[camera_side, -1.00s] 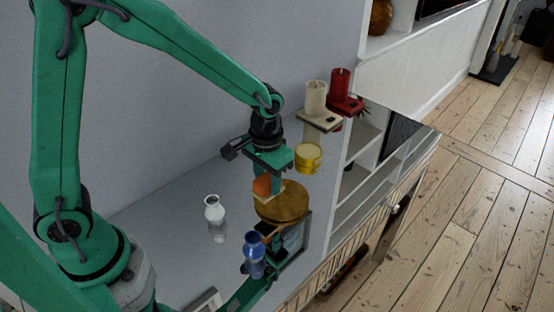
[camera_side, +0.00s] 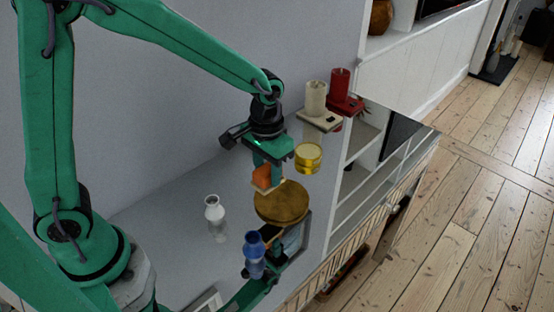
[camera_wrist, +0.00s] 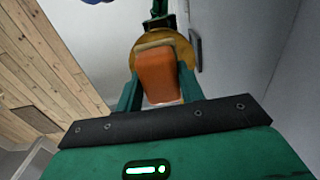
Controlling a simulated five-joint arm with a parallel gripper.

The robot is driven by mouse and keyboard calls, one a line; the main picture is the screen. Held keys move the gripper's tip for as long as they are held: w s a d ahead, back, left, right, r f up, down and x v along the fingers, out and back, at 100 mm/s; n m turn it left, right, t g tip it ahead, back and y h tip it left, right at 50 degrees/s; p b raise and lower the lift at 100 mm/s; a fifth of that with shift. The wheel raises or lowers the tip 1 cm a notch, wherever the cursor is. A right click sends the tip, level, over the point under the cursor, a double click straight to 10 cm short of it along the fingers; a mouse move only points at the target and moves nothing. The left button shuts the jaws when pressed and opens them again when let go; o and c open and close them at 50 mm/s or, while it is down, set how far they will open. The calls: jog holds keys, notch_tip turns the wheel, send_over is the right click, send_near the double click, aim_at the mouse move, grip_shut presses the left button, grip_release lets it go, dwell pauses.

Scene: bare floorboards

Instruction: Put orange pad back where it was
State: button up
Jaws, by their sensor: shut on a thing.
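The orange pad (camera_side: 262,176) is between the fingers of my gripper (camera_side: 267,170), which is shut on it. A pale tan piece lies along the pad's lower side. In the wrist view the orange pad (camera_wrist: 158,76) fills the gap between the fingers of my gripper (camera_wrist: 159,90). A round golden-brown disc (camera_side: 283,204) lies just below and to the right of the pad in the side view. The disc (camera_wrist: 178,44) also shows behind the pad in the wrist view. The pad appears raised above the disc's left edge; the exact gap is unclear.
A white vase (camera_side: 214,211) and a blue vase (camera_side: 254,246) stand left of and in front of the disc. Grey surface left of the white vase looks clear.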

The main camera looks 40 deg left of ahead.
jog(key=w+d+r, duration=0.2)
jog(key=w+d, duration=1.1)
jog(key=d, duration=0.2)
jog(key=shift+d, duration=0.2)
jog(key=w+a+f, duration=0.4)
jog(key=w+a, duration=0.1)
jog(key=w+a+f, duration=0.2)
jog(key=w+a, duration=0.1)
jog(key=shift+w+f, duration=0.25)
jog(key=shift+f, duration=0.15)
jog(key=shift+f, duration=2)
jog(key=shift+f, duration=0.1)
